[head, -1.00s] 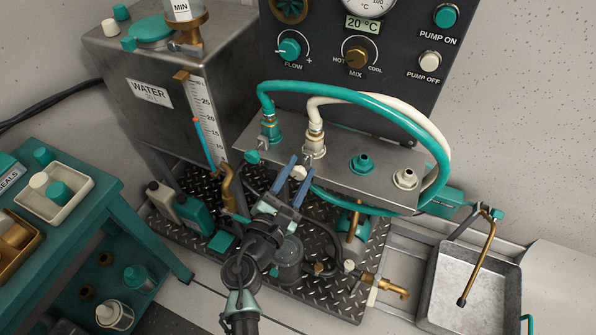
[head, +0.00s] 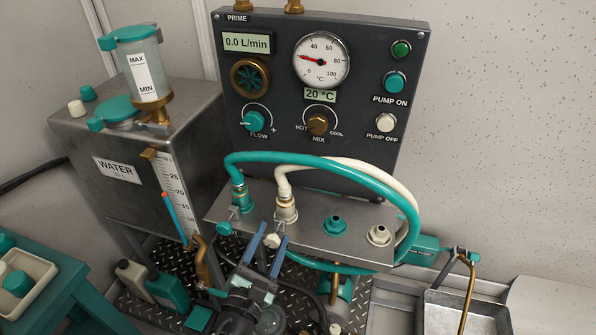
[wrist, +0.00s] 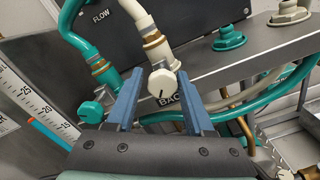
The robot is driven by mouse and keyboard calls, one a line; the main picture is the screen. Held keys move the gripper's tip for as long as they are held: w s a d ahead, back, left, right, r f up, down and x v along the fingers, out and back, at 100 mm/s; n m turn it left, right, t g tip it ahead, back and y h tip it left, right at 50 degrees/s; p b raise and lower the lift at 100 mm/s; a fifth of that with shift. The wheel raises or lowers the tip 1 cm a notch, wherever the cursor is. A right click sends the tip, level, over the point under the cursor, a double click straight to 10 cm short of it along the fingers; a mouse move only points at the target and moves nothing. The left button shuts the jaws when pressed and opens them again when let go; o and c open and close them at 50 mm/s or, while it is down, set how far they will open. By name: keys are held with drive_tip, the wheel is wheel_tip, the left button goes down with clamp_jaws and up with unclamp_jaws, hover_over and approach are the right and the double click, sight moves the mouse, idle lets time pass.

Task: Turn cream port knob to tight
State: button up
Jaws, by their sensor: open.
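The cream port knob (head: 273,241) is on the front of the steel manifold (head: 300,222), below the cream hose fitting (head: 285,205). In the wrist view the knob (wrist: 162,84) shows its round face with a small dark mark. My gripper (head: 269,238) is open, its blue fingers on either side of the knob. In the wrist view the fingers (wrist: 160,88) stand left and right of the knob with visible gaps. A label starting "BAC" below the knob is partly hidden by the right finger.
A teal port knob (wrist: 91,114) is just left of my gripper, under the teal hose fitting (wrist: 103,70). Two capped ports, teal (head: 336,226) and cream (head: 379,235), are to the right. Hoses (head: 330,160) arch above the manifold; the control panel (head: 355,90) stands behind.

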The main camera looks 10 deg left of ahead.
drive_tip(key=shift+d+f, duration=0.3)
drive_tip(key=shift+d, duration=0.1)
drive_tip(key=shift+r+n+p, duration=0.2)
drive_tip(key=shift+n+p, duration=0.9)
drive_tip(key=shift+n, duration=0.1)
drive_tip(key=n+p, duration=0.2)
drive_tip(key=n, duration=0.1)
drive_tip(key=shift+a+r+n, duration=0.1)
drive_tip(key=shift+r+n, duration=0.05)
drive_tip(key=shift+n, duration=0.15)
drive_tip(key=s+p, duration=0.2)
drive_tip(key=s, duration=1)
drive_tip(key=w+d+r+m+h+b, duration=0.2)
drive_tip(key=w+d+r+m, duration=0.1)
drive_tip(key=w+r+m, duration=0.5)
drive_tip(key=w+d+r+m+h+b, duration=0.1)
drive_tip(key=w+d+r+m, duration=0.25)
drive_tip(key=r+m, duration=0.45)
drive_tip(key=w+d+r+m+t+b, duration=0.1)
drive_tip(key=d+r+m, duration=0.1)
drive_tip(key=r+m, duration=0.3)
drive_tip(key=w+d+r+m+t+b, duration=0.1)
drive_tip(key=d+r+m, duration=0.1)
drive_tip(key=r+m, duration=0.4)
drive_tip(key=shift+r+m, duration=0.3)
drive_tip(key=shift+r, duration=2.05)
drive_tip(key=shift+d, duration=0.1)
